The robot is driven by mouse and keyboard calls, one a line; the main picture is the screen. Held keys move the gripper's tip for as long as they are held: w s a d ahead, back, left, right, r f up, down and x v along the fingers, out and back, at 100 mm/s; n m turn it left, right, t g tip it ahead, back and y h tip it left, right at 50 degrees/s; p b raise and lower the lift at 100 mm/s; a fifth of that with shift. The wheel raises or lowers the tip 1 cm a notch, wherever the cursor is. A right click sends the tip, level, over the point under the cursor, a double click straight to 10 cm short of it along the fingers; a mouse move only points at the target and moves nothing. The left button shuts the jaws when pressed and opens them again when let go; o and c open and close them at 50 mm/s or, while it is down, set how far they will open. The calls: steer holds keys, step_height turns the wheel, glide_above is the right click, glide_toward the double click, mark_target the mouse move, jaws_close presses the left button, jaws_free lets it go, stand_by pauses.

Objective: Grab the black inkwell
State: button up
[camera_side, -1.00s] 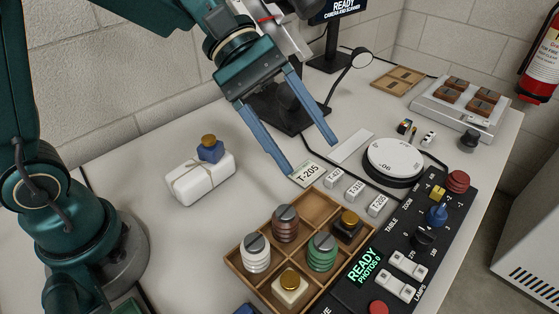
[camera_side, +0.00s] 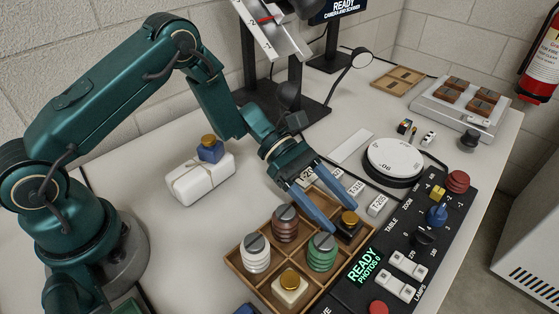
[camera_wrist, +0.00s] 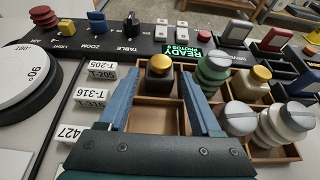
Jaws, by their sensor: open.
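The black inkwell (camera_side: 347,226) with a gold cap stands in the far right compartment of the wooden tray (camera_side: 245,277). It also shows in the wrist view (camera_wrist: 160,75), upright just beyond and between the fingertips. My gripper (camera_side: 341,222) is open, its two blue fingers reaching low over the tray's far right part, toward the inkwell. In the wrist view the fingers (camera_wrist: 159,77) point at the inkwell from either side, with nothing between them nearer to the palm. Whether a finger touches the inkwell cannot be told.
A green ribbed jar (camera_side: 321,252) stands close beside the inkwell. A brown jar (camera_side: 286,223), a white jar (camera_side: 256,254) and a cream inkwell (camera_side: 290,287) share the tray. Label blocks (camera_side: 379,205) and the control panel (camera_side: 395,262) lie close to the right.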

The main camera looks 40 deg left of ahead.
steer(key=shift+x, duration=1.1)
jaws_close()
steer(key=shift+r, duration=0.1)
